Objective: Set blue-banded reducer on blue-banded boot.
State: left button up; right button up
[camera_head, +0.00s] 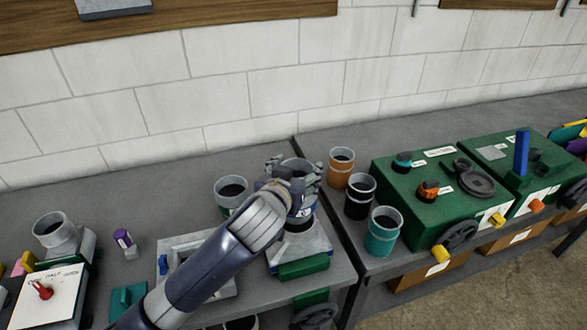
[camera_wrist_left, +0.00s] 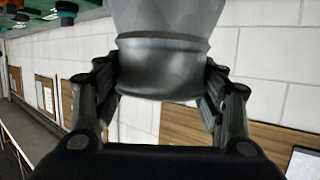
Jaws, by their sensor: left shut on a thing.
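My left gripper (camera_head: 292,184) is shut on a grey metal reducer (camera_head: 299,166), mostly hidden behind the fingers and hand. A little blue shows low on it by the fingers. In the left wrist view the fingers (camera_wrist_left: 160,95) grip both sides of the grey reducer (camera_wrist_left: 165,50); its band is not seen there. Directly below the hand stands a grey boot (camera_head: 303,247) with a flared body and a dark round opening, at a green block. Its band is hidden, and I cannot tell whether reducer and boot touch. My right gripper is not in view.
Close left of the hand stands a grey pipe piece (camera_head: 231,188). To the right are orange-banded (camera_head: 340,172), dark (camera_head: 359,198) and teal (camera_head: 383,233) cups, then green machines (camera_head: 432,205). A square grey frame (camera_head: 180,245) lies left of the boot.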

pick_arm(q)
jog(key=shift+f+b, duration=1.85)
jog(key=shift+f, duration=0.3)
jog(key=shift+s+p, duration=0.1)
jog(key=shift+p, duration=0.5)
jog(key=shift+d+f+b, duration=0.1)
jog(key=shift+f+b, duration=0.3)
jog(key=shift+f, duration=0.15)
jog(key=o, duration=1.3)
